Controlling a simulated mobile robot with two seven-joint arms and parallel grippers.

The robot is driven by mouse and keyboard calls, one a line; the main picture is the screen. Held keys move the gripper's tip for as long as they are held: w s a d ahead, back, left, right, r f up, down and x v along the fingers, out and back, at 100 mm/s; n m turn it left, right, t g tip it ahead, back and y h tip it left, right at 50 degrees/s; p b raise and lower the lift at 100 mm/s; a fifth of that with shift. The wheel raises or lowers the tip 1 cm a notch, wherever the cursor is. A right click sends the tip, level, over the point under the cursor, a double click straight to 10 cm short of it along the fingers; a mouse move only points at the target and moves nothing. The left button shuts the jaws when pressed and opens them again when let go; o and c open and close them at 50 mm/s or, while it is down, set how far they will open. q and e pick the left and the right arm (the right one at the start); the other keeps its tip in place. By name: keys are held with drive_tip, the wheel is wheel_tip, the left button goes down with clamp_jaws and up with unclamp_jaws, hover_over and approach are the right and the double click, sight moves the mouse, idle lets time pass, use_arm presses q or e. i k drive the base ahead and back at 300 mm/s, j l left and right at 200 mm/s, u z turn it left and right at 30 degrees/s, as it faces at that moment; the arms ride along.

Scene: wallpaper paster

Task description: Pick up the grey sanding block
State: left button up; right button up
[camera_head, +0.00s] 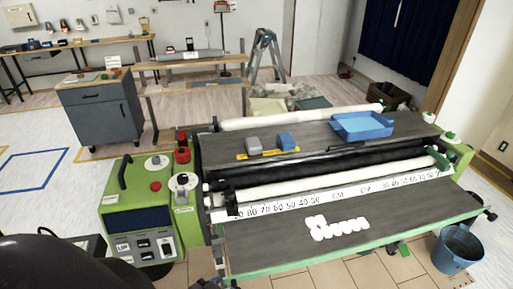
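The grey sanding block (253,145) lies on the dark top surface of the pasting machine (225,155), towards its left end. A blue block (286,141) lies just to its right, with a small gap between them. A yellow marked strip runs along the surface in front of both. Neither of my grippers is in view, and nothing touches the grey block.
A blue tray (375,133) sits further right on the same surface. A long white roll (300,117) lies behind the blocks. White pieces (335,228) lie on the front board. A blue bucket (458,250) stands at right, a grey cabinet (100,118) at left.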

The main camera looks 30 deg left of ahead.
sight(252, 145)
drive_tip(key=k+j+z, duration=0.25)
drive_tip(key=j, duration=0.15)
drive_tip(key=k+j+z, duration=0.1)
drive_tip(key=j+z, duration=0.15)
drive_tip(key=k+j+z, duration=0.2)
drive_tip(key=j, duration=0.15)
drive_tip(key=j+z, duration=0.2)
drive_tip(key=j, duration=0.2)
